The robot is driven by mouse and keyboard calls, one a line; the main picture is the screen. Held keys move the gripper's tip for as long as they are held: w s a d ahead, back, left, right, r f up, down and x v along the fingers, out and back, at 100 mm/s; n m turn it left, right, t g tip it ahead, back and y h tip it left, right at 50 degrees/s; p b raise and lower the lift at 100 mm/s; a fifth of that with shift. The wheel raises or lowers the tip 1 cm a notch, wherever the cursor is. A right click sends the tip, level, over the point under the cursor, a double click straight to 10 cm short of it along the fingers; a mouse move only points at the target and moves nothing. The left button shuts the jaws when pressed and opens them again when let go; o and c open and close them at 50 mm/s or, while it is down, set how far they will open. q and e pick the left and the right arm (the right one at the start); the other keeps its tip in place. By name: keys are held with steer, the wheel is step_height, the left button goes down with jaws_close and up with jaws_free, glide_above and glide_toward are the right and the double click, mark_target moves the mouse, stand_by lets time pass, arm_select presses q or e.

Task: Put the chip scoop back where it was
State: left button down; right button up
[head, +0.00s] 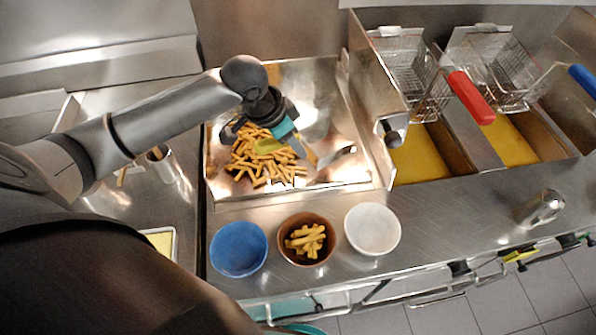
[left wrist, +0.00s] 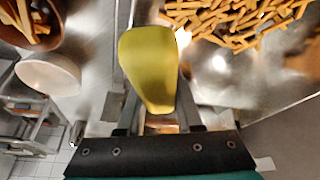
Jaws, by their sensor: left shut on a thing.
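The chip scoop shows as a yellow-green piece (left wrist: 148,62) in the left wrist view, sticking out from between my left gripper's fingers (left wrist: 155,118). In the head view its yellow part (head: 264,146) lies just under my left gripper (head: 270,122), over the pile of chips (head: 260,170). My left gripper is shut on the scoop. It is above the metal chip bay (head: 325,110). The chips also show in the left wrist view (left wrist: 235,20). Part of the scoop is hidden by the gripper. My right gripper is not in view.
A blue bowl (head: 238,247), a brown bowl (head: 292,258) with chips and a white bowl (head: 372,228) stand along the front counter. Two fryer baskets with a red handle (head: 470,98) and a blue handle (head: 582,80) are at right. A metal container (head: 161,163) stands left.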

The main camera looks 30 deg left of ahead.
mark_target(275, 151)
arm_select(q)
steer(key=shift+w+f+b, duration=0.1)
steer(key=shift+f+b, duration=0.7)
steer(key=shift+f, duration=4.5)
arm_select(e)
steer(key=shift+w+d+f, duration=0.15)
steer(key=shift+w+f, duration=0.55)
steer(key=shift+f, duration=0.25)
arm_select(q)
steer(key=shift+f, duration=0.15)
steer(key=c, duration=0.8)
jaws_free()
steer(key=shift+c, duration=0.2)
steer(key=p+v, duration=0.2)
steer(key=v, duration=1)
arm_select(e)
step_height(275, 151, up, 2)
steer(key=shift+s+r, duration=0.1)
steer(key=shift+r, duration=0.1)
